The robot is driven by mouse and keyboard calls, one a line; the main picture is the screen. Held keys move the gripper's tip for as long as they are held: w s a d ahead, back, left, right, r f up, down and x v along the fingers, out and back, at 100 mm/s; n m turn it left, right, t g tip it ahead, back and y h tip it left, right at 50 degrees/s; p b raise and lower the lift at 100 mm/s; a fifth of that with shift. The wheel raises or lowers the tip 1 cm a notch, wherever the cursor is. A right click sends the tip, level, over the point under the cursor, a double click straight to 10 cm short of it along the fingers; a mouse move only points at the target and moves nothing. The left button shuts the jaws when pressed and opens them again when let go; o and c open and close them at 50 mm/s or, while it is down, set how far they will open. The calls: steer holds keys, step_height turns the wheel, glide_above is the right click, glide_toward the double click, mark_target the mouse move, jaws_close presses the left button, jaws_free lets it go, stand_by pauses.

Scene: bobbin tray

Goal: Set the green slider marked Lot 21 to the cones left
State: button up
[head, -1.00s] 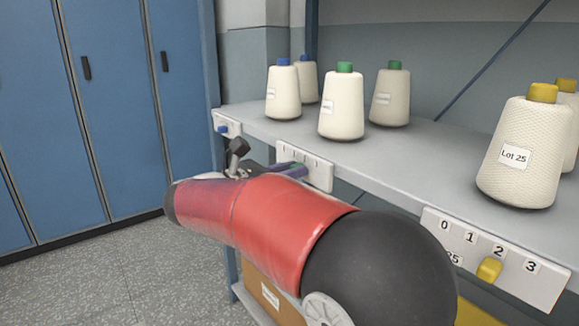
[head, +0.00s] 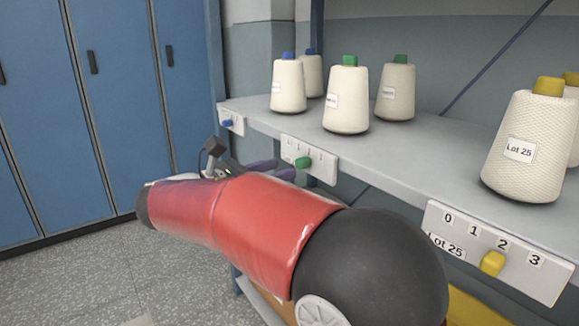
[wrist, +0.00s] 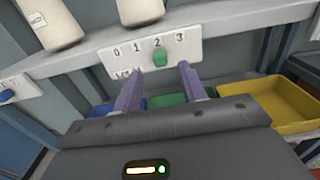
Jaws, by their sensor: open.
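The green slider (head: 303,162) is on a white scale plate (head: 321,165) on the shelf's front edge. In the wrist view the green slider (wrist: 160,58) stands under the 2 of the 0 to 3 marks; the plate's lot label is mostly hidden by a finger. Two cones with green tops, one in front (head: 346,102) and one behind (head: 396,94), stand on the shelf above. My gripper (head: 279,169) is open and empty, its purple fingers pointing at the plate. In the wrist view my gripper (wrist: 160,72) has its fingertips on either side of the slider, slightly below it.
Two blue-topped cones (head: 288,86) stand left, above a plate with a blue slider (head: 227,123). At right, a yellow-topped Lot 25 cone (head: 522,150) stands above a yellow slider (head: 492,263) under 2. A yellow bin (wrist: 285,105) and a green bin (wrist: 172,101) sit below the shelf.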

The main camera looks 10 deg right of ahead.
steer(key=v, duration=0.2)
steer(key=shift+s+a, duration=0.15)
steer(key=shift+a, duration=0.25)
steer(key=shift+d, duration=0.1)
steer(key=s+d+f+m+g+y, duration=0.4)
steer(key=s+d+f+m+y, duration=0.3)
steer(key=s+d, duration=0.35)
steer(key=s+a+f+m+t+y, duration=0.2)
steer(key=s+f+m+y, duration=0.7)
steer(key=m, duration=0.6)
step_height(320, 180, down, 2)
steer(key=s+a, duration=0.1)
steer(key=s, duration=0.1)
steer(key=shift+s+m+t+y, duration=0.3)
steer(key=shift+s, duration=0.05)
steer(key=shift+a+f, duration=0.1)
stand_by(0.4)
